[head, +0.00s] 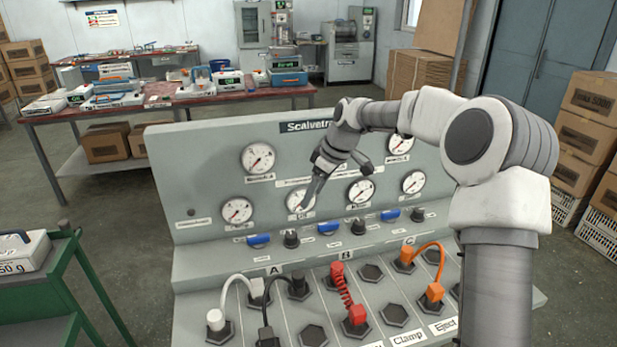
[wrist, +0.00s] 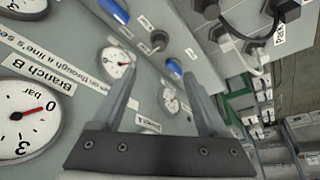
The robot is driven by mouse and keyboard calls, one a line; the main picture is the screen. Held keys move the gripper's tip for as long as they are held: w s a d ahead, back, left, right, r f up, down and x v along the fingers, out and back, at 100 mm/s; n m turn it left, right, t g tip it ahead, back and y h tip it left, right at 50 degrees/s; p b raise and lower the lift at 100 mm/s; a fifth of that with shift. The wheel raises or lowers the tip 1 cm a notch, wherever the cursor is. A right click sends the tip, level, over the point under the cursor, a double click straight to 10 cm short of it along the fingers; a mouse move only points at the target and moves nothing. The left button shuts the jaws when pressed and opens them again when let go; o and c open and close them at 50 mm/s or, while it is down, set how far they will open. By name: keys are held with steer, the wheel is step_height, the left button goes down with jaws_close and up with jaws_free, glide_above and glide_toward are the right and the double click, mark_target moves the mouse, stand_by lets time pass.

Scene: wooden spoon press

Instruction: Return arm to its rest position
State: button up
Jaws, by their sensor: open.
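My arm rises at the right of the head view and reaches left across the grey control panel (head: 225,165). My gripper (head: 337,187) is in front of the panel's upright face, among the lower gauges. In the wrist view my gripper (wrist: 160,72) has its two fingers spread apart, with nothing between them. A gauge labelled Branch B (wrist: 22,120) shows large at the left of that view. I cannot tell how far the fingertips are from the panel.
The sloping deck holds a white cable (head: 234,285), a red coiled cable (head: 342,285) and an orange cable (head: 432,255). Blue-handled valves (head: 329,228) line the ledge. A green cart (head: 50,290) is at the left, a red-topped bench (head: 150,105) behind, and boxes (head: 585,130) at the right.

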steer(key=s+d+r+m+t+h+p, duration=0.15)
steer(key=s+r+m, duration=0.4)
steer(key=s, duration=0.85)
steer(key=s+d+r+m+t+h+p, duration=0.1)
steer(key=s+d+r+m+h, duration=0.15)
steer(key=s+r, duration=0.9)
steer(key=s+d+f+m, duration=0.1)
steer(key=s+f, duration=0.2)
steer(key=s, duration=0.3)
steer(key=s+d+f+m, duration=0.2)
steer(key=s+f, duration=0.1)
steer(key=s, duration=0.3)
steer(key=shift+s+d+t, duration=0.25)
steer(key=shift+s+t, duration=0.1)
steer(key=shift+d, duration=0.1)
